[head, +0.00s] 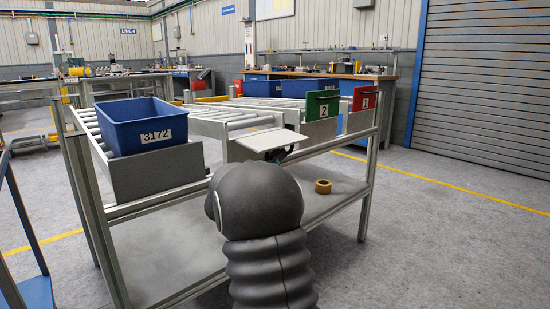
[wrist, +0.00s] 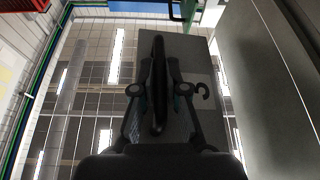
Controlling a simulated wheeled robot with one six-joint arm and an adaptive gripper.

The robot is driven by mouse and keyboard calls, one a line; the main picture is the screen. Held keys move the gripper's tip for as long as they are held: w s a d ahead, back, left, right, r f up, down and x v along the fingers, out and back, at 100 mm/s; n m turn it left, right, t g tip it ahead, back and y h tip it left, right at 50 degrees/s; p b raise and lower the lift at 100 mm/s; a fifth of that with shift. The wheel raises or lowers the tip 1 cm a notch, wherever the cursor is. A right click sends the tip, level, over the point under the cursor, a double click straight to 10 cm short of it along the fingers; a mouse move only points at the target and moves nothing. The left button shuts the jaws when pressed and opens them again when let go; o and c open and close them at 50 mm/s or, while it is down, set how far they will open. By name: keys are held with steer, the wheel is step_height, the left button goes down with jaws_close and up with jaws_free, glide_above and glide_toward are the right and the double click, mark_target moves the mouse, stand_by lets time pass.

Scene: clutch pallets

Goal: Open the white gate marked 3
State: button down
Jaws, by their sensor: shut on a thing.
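The white gate (head: 272,140) is at the front end of the middle roller lane in the head view. It lies tilted close to flat, its pale face upward; no number shows on it. In the wrist view the gate is a shaded grey panel (wrist: 200,60) with a dark bar handle (wrist: 158,60) across it. My gripper (wrist: 160,90) has its fingers on both sides of this handle, shut on it. In the head view my gripper (head: 277,156) is a dark shape just under the gate, mostly hidden by my arm and the panel.
A green gate marked 2 (head: 322,106) and a red gate marked 1 (head: 365,99) stand upright to the right. A blue bin labelled 3172 (head: 140,124) sits on the left rollers behind a grey panel (head: 158,173). A tape roll (head: 323,186) lies on the lower shelf (head: 190,240).

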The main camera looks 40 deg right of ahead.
steer(key=shift+s+r+n+t+p, duration=0.3)
steer(key=shift+r+n+t+p, duration=0.1)
steer(key=shift+r+n+p, duration=0.35)
steer(key=shift+s, duration=0.1)
steer(key=c, duration=1.2)
jaws_free()
